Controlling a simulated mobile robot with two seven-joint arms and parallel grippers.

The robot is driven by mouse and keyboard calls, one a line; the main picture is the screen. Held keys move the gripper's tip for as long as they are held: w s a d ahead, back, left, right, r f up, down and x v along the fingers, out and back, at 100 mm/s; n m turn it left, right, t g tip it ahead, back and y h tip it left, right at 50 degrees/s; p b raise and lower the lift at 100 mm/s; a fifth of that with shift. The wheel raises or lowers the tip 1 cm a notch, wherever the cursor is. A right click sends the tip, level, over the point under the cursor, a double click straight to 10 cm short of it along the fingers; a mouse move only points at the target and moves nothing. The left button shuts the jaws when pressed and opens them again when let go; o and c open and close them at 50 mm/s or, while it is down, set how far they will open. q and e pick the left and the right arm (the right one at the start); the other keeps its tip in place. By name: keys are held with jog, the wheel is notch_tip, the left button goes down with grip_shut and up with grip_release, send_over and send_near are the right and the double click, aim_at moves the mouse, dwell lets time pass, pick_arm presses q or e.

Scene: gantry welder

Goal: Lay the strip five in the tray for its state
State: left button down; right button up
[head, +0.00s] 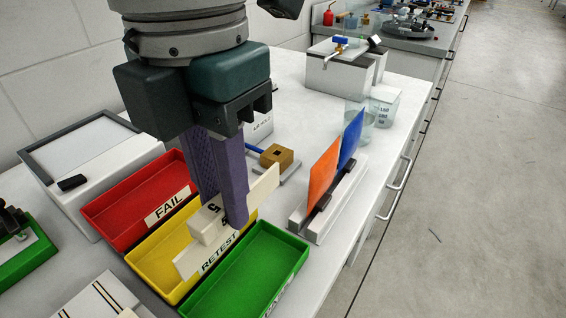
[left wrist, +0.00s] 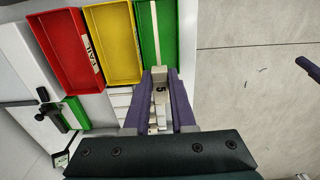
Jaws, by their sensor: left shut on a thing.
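My left gripper (head: 222,205) is shut on strip five (head: 263,187), a long cream strip with a block marked 5. The strip also shows in the left wrist view (left wrist: 153,35), where its far part overlies the green tray. In the head view it is above the yellow and green trays, apparently clear of their floors. The red tray (head: 115,207) is labelled FAIL, the yellow tray (head: 150,262) RETEST. The green tray (head: 250,268) has a label cut by the frame edge. All three trays look empty. A purple bar at the right wrist-view edge may be my right gripper's finger.
Right of the trays a stand holds an orange plate (head: 324,172) and a blue plate (head: 350,138). A grey-framed white box (head: 90,150) stands left of the red tray.

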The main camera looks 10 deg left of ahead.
pick_arm(q)
notch_tip(320, 180, down, 12)
jog(key=shift+r+b, duration=0.2)
jog(key=shift+b, duration=0.15)
jog(key=shift+f+b, duration=0.6)
jog(key=c, duration=0.8)
grip_release()
jog(key=shift+o, duration=0.2)
jog(key=shift+r, duration=0.15)
